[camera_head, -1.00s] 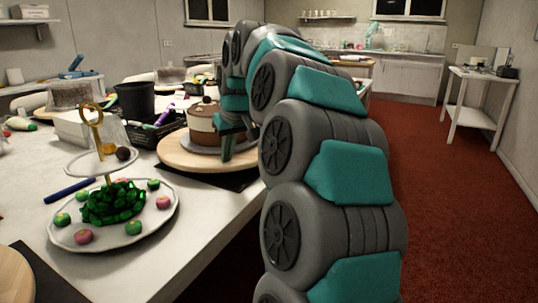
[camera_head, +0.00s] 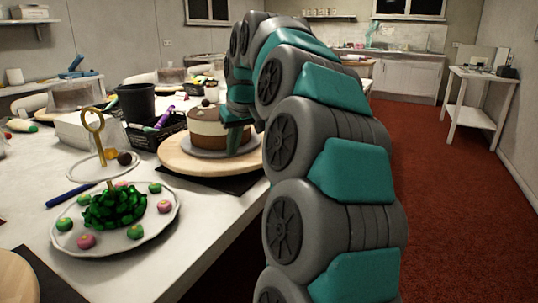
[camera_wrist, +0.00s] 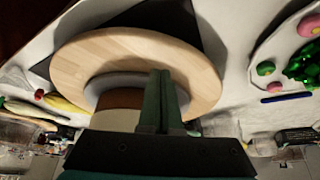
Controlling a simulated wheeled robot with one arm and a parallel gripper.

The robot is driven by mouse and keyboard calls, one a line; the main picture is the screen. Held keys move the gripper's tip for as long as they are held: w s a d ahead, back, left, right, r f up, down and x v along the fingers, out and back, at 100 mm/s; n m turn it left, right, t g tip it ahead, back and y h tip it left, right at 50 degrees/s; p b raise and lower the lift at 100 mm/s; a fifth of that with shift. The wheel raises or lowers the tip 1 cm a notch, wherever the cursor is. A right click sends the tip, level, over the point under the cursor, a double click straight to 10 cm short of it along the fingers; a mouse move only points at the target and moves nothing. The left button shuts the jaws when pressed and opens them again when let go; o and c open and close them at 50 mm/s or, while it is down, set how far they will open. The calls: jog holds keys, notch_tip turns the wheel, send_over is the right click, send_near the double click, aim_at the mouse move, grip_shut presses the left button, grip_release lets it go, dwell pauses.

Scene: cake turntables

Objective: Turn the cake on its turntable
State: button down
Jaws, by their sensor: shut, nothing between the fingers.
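The cake (camera_head: 204,128), with a white upper layer and brown lower layer, stands upright on a grey board (camera_head: 200,152) on the round wooden turntable (camera_head: 185,165). In the wrist view the turntable (camera_wrist: 205,80) fills the middle, with the cake (camera_wrist: 118,108) partly hidden behind my fingers. My gripper (camera_head: 232,150) is shut and empty, pointing down at the right side of the cake. In the wrist view its fingertips (camera_wrist: 160,75) lie together over the board's edge. I cannot tell whether they touch the cake or board.
A two-tier stand (camera_head: 165,220) with green, pink and dark sweets stands at the table's front. A black pot (camera_head: 136,102), a dark crate (camera_head: 150,138) and a blue pen (camera_head: 70,195) are close by. A dark mat (camera_head: 235,182) lies under the turntable.

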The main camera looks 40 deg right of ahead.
jog(key=shift+r, duration=0.1)
notch_tip(320, 180, up, 6)
jog(key=p, duration=0.3)
dwell(0.3)
jog(key=shift+s, duration=0.1)
dwell(0.4)
